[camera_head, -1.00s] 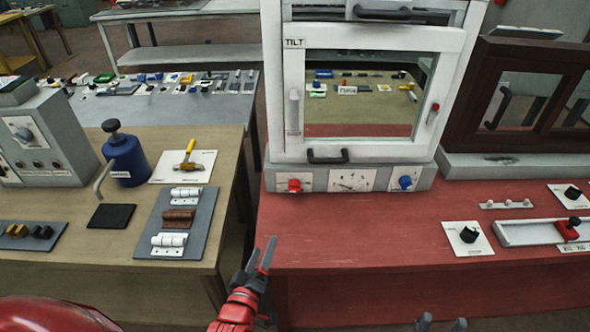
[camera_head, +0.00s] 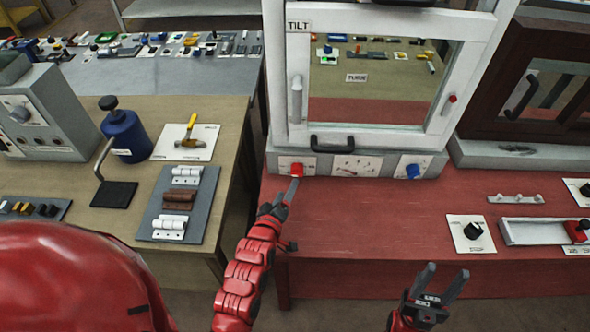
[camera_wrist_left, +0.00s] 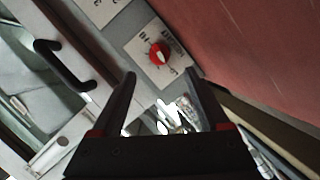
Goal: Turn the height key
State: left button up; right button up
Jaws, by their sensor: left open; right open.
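The white window frame marked TILT (camera_head: 272,90) stands on a grey base (camera_head: 318,165). The base carries a red knob (camera_head: 297,170) on a white plate at left, a dial plate (camera_head: 357,167) in the middle and a blue knob (camera_head: 413,171) at right. My left gripper (camera_head: 291,188) is open just in front of the red knob. In the left wrist view the red knob (camera_wrist_left: 159,54) lies ahead of and between the open fingers (camera_wrist_left: 158,80), apart from them. My right gripper (camera_head: 442,283) is open and empty in front of the red table.
The red table (camera_head: 375,215) is clear before the base. A black knob plate (camera_head: 471,233), a peg strip (camera_head: 515,198) and a slider (camera_head: 545,232) lie at right. A brown window frame (camera_head: 483,95) stands beside the white one. A wooden table (camera_head: 75,185) is at left.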

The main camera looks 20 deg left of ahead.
aim_at(295, 175)
pick_arm(q)
jog(key=p+x, duration=0.1)
jog(key=x, duration=0.3)
jog(key=p+x, duration=0.1)
jog(key=x, duration=0.3)
jog(key=shift+w+r+p, duration=0.15)
jog(key=shift+r+p, duration=0.05)
jog(key=shift+p, duration=0.1)
jog(key=shift+w+f, duration=0.25)
jog(key=shift+w, duration=0.05)
grip_shut()
